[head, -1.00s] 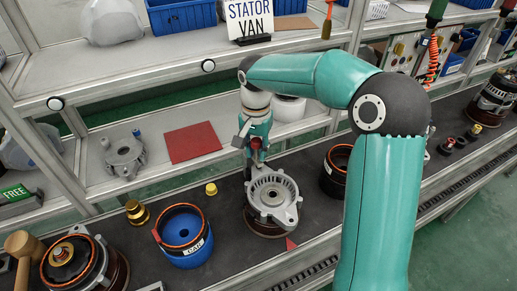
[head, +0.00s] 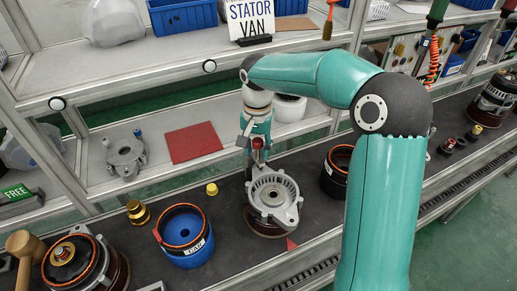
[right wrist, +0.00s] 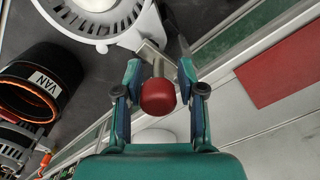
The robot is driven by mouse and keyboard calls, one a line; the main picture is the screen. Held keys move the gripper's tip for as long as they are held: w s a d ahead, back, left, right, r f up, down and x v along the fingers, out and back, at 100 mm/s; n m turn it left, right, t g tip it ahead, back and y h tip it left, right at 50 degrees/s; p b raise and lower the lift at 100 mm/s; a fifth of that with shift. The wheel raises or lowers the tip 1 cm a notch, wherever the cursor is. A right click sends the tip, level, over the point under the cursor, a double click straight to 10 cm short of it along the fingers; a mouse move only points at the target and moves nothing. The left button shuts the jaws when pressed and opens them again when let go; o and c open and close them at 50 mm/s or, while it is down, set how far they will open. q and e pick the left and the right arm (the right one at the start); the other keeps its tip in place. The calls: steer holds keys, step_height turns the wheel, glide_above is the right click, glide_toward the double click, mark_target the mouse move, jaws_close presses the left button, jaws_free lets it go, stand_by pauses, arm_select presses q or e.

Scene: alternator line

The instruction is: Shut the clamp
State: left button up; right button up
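The clamp's red knob (head: 258,143) shows just behind the grey alternator housing (head: 272,194). In the right wrist view the red knob (right wrist: 158,98) sits on a short metal stem, which leads toward a metal piece beside the pale housing (right wrist: 98,18). My right gripper (head: 256,151) is at the knob, pointing down. In the right wrist view its two fingers (right wrist: 160,72) stand apart on either side of the knob and stem, with gaps visible on both sides. The clamp's lower parts are partly hidden in the head view. My left gripper is not in view.
A blue ring labelled CAR (head: 186,247) stands left of the housing, and a dark ring (head: 338,170) stands right of it. A small yellow cap (head: 212,189) lies near. A red plate (head: 193,142) lies on the shelf behind. A wooden mallet (head: 22,245) is at far left.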

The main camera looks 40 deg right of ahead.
stand_by(0.3)
step_height(320, 180, up, 12)
steer(key=shift+f, duration=0.1)
stand_by(0.4)
steer(key=shift+s, duration=0.1)
